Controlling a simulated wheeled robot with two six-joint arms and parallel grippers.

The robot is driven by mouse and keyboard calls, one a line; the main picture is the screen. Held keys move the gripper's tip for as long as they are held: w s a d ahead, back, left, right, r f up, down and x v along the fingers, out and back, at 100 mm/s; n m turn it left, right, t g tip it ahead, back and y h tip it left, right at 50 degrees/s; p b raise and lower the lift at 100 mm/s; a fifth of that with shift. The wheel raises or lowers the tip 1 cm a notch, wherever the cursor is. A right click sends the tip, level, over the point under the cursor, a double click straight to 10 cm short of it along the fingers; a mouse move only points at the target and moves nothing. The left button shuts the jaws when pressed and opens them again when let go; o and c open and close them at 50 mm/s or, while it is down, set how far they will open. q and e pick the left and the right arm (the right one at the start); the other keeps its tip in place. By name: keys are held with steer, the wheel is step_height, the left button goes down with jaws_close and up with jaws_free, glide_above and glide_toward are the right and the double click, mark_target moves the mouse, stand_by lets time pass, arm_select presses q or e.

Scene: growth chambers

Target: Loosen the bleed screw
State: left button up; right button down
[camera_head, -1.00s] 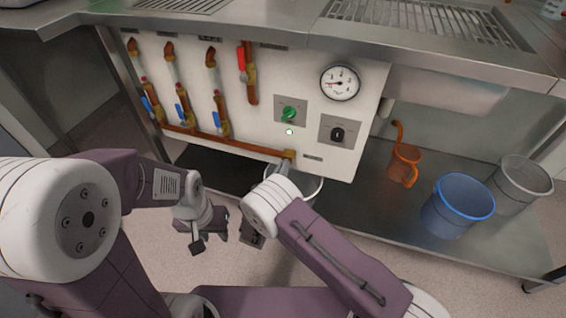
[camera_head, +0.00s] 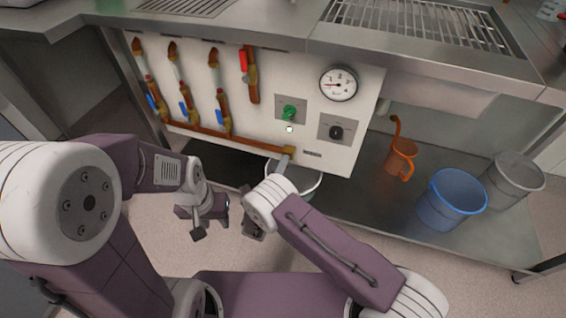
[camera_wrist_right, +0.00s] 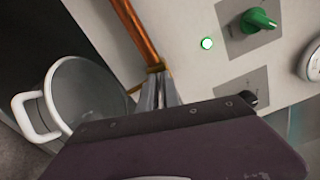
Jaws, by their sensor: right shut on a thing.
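A copper pipe (camera_head: 228,139) runs along the lower edge of the white panel and ends in a brass fitting (camera_head: 289,150). In the right wrist view the brass fitting (camera_wrist_right: 156,68) is just beyond my fingertips. My right gripper (camera_head: 284,160) is at this pipe end; its fingers (camera_wrist_right: 160,84) are shut on a small part there, apparently the bleed screw, which they hide. My left gripper (camera_head: 207,218) hangs low in front of the panel, away from the pipe.
A white bucket (camera_wrist_right: 88,88) stands below the pipe end. The panel carries a green knob (camera_head: 289,112), a black knob (camera_head: 336,132), a gauge (camera_head: 338,83) and several valves. An orange jug (camera_head: 401,157), blue bucket (camera_head: 451,201) and grey bucket (camera_head: 513,180) stand on the shelf at right.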

steer(key=shift+f+n, duration=0.1)
steer(key=shift+n, duration=0.3)
steer(key=c, duration=1.6)
jaws_free()
steer(key=p+v, duration=0.3)
steer(key=v, duration=0.6)
steer(key=shift+s+p, duration=0.1)
steer(key=shift+p, duration=0.25)
